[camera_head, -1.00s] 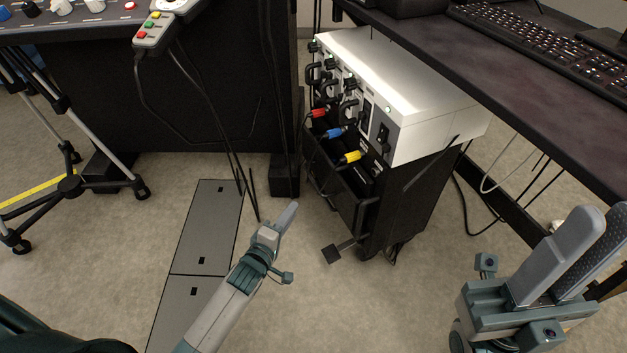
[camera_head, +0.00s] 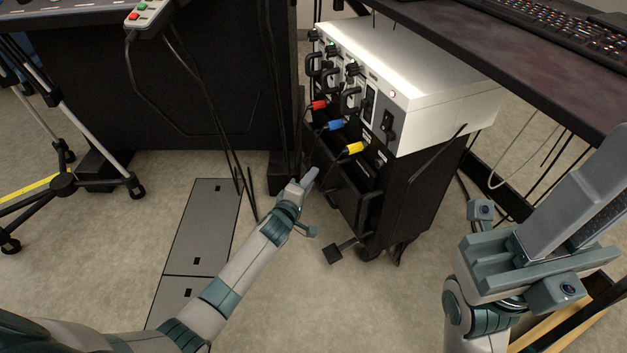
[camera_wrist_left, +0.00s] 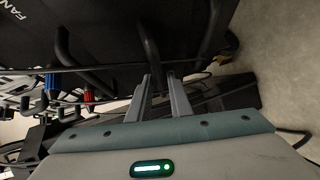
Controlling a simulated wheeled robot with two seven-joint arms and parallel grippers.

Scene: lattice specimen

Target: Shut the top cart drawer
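The black cart (camera_head: 415,200) stands right of centre in the head view, under a white instrument box. Its top drawer (camera_head: 340,188) stands pulled out, with its open top showing below the coloured plugs. My left gripper (camera_head: 311,176) is just left of the drawer's front, pointing up toward it; contact cannot be told.
The white instrument box (camera_head: 430,85) has red, blue and yellow plugs (camera_head: 355,148) with cables hanging by the drawer. A dark desk (camera_head: 540,60) overhangs at the right. A pedal-like piece (camera_head: 333,254) sits low before the cart. A tripod (camera_head: 65,180) stands left.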

